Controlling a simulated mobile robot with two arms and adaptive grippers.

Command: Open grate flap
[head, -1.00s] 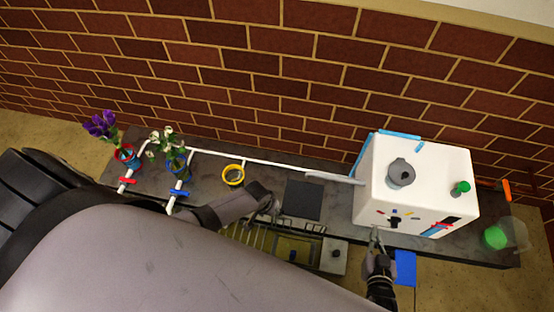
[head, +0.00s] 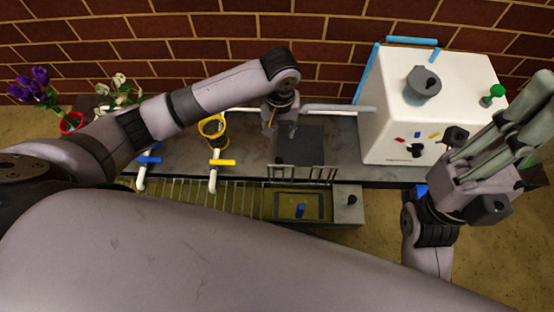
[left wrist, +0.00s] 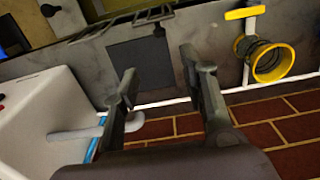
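A grate of thin bars (head: 205,196) runs along the front of the counter. At its right end is a framed dark panel (head: 279,206) with a small blue piece (head: 300,210) on it. It looks like the flap and lies flat, as far as I can tell. A short row of upright posts (head: 303,173) stands behind it. My left gripper (head: 281,130) points down over the counter behind the panel, beside a dark square plate. In the left wrist view its fingers (left wrist: 158,72) are apart and empty. My right gripper (head: 515,130) is raised at the right, empty; its finger gap is unclear.
The dark square plate (head: 303,147) lies on the counter. A white box (head: 400,125) with knobs stands right of it. A yellow ring (head: 211,126) and pipes with yellow (head: 222,161) and blue (head: 150,159) handles are at left. A grey block (head: 347,204) adjoins the panel.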

